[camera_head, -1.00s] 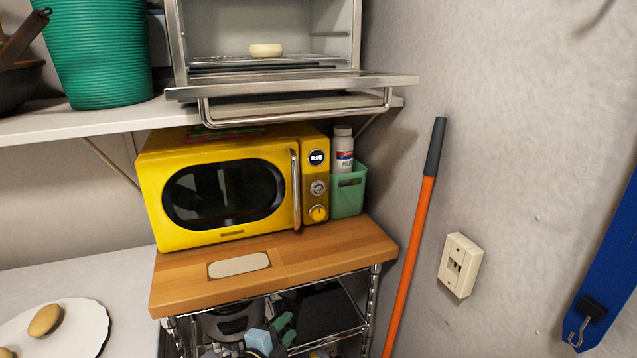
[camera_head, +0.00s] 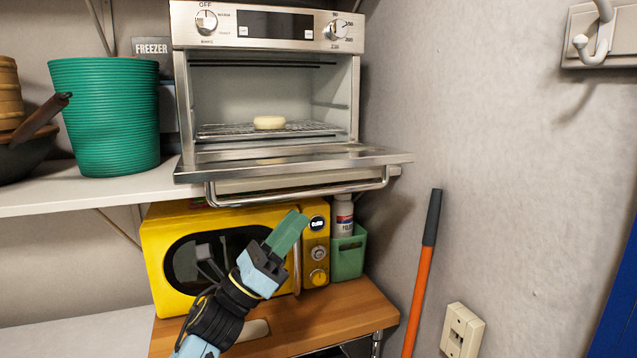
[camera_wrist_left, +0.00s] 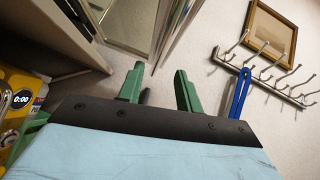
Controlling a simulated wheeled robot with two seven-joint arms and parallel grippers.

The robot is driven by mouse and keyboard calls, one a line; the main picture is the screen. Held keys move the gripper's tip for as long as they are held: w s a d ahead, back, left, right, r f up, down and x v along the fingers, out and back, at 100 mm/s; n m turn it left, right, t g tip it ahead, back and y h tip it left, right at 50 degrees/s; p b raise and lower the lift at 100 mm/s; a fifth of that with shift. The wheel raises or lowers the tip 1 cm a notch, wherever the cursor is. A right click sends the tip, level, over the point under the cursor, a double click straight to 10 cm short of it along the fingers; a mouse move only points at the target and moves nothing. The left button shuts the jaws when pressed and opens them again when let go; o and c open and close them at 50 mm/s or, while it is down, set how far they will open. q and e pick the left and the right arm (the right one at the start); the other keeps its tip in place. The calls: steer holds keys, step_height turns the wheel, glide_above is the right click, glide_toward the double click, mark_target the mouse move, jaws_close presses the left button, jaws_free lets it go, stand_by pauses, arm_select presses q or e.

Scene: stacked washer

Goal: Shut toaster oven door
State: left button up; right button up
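The toaster oven (camera_head: 268,30) stands on the white shelf, silver with two knobs. Its door (camera_head: 290,166) is folded down, about level, and juts out past the shelf edge. The door's bar handle (camera_head: 300,192) hangs along its front edge. A pale round item (camera_head: 269,122) lies on the wire rack inside. My left gripper (camera_head: 288,230) is below the door handle, in front of the yellow microwave, apart from the door. In the left wrist view its two green fingers (camera_wrist_left: 158,88) are spread with nothing between them. My right gripper is not in view.
The yellow microwave (camera_head: 165,255) and a green holder (camera_head: 347,258) with a bottle stand under the shelf on a wooden top (camera_head: 345,312). A green ribbed bin (camera_head: 105,118) is left of the oven. An orange pole (camera_head: 416,315) leans against the right wall.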

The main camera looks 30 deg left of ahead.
mark_target(319, 192)
arm_select(q)
steer(key=p+x, duration=0.2)
steer(key=x, duration=0.5)
steer(key=shift+w+d+r, duration=0.1)
steer(key=shift+w+r, duration=0.1)
steer(key=shift+w, duration=0.05)
steer(key=shift+c, duration=0.4)
jaws_close()
